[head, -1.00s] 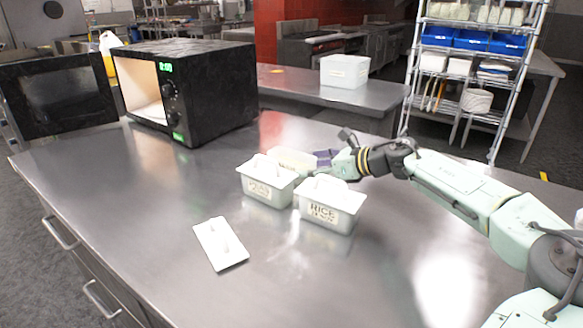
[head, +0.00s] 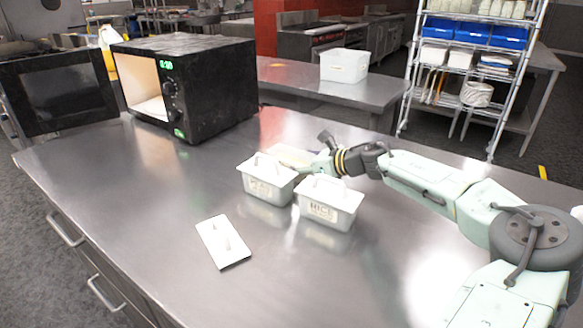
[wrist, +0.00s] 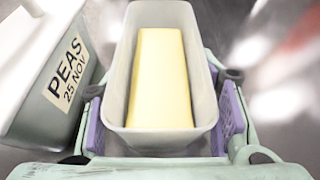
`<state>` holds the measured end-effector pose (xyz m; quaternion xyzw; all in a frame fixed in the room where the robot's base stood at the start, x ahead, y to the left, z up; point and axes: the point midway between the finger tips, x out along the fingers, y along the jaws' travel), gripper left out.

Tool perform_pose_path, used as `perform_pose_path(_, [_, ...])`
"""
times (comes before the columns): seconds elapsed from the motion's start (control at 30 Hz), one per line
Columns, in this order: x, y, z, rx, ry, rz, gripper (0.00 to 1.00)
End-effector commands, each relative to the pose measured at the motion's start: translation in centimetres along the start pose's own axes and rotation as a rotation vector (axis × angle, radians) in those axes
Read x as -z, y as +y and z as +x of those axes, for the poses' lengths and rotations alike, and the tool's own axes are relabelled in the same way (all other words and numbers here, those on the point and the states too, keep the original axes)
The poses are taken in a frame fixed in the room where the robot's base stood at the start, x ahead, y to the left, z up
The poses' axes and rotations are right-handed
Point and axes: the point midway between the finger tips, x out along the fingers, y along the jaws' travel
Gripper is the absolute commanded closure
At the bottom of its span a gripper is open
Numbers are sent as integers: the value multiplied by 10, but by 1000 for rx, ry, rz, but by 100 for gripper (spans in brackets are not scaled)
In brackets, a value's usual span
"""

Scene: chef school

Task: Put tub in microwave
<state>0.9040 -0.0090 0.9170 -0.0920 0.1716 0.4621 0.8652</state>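The tub is a pale open container with a yellow block inside; the wrist view shows it (wrist: 117,80) between my finger pads. In the head view the tub (head: 290,154) is mostly hidden behind two lidded tubs. My gripper (wrist: 163,130) has its purple pads on either side of the tub, below its rim. The pads look open around it; whether they touch it is hard to tell. In the head view the fingers are hidden. The black microwave (head: 215,95) stands at the back left with its door (head: 65,95) swung open to the left.
A lidded PEAS tub (head: 266,185) stands close beside the open tub and also fills the left of the wrist view (wrist: 40,75). A lidded RICE tub (head: 328,207) stands to its right. A loose white lid (head: 215,237) lies in front. The counter before the microwave is clear.

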Motion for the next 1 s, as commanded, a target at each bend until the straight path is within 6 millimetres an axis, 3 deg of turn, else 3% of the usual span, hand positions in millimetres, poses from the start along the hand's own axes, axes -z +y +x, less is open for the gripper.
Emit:
perform_pose_path(0.6, [-1,0,0,1,-1,-1,92])
perform_pose_path(0.83, [-7,-1,-3,2,-1,-3,92])
perform_pose_path(1.0, [-33,-1,-14,3,-1,-6,92])
